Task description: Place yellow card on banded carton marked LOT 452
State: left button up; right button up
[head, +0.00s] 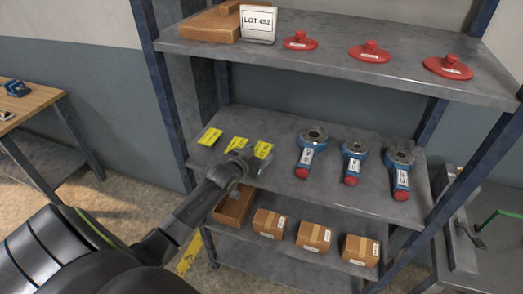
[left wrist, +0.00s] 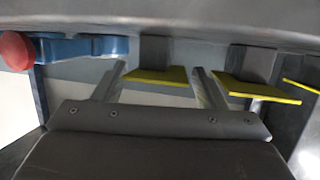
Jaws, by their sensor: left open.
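Three yellow cards, left (head: 210,137), middle (head: 237,144) and right (head: 263,150), are in a row on the middle shelf. My left gripper (head: 252,157) is open at the right card. In the left wrist view, that card (left wrist: 157,78) shows between the two fingers of the gripper (left wrist: 158,70); I cannot tell whether they touch it. Several small cartons, including left (head: 269,223), middle (head: 314,236) and right (head: 360,250), stand on the lower shelf. Their labels are too small to read. My right gripper is not in view.
A white sign (head: 258,23), apparently LOT 452 or 482, stands by a brown tray (head: 205,27) on the top shelf with red lidded pieces (head: 370,52). Blue tools (head: 353,160) lie right of the cards. An open brown box (head: 234,208) is left of the cartons.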

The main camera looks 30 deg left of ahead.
aim_at(258, 155)
pick_arm(q)
jog(key=c, duration=0.9)
notch_tip(258, 155, up, 10)
jog(key=b, duration=0.1)
jog(key=shift+h, duration=0.3)
jog(key=s+d+r, duration=0.3)
jog(key=d+r, duration=0.1)
jog(key=d, duration=0.2)
jog(key=s+d+r+b, duration=0.1)
jog(key=s+d+r, duration=0.2)
jog(key=d+r, duration=0.2)
jog(key=s+d+r, duration=0.3)
jog(key=d+r, duration=0.1)
jog(key=d, duration=0.3)
jog(key=shift+s+d+r, duration=0.15)
jog(key=shift+s+r, duration=0.1)
jog(key=shift+r, duration=0.05)
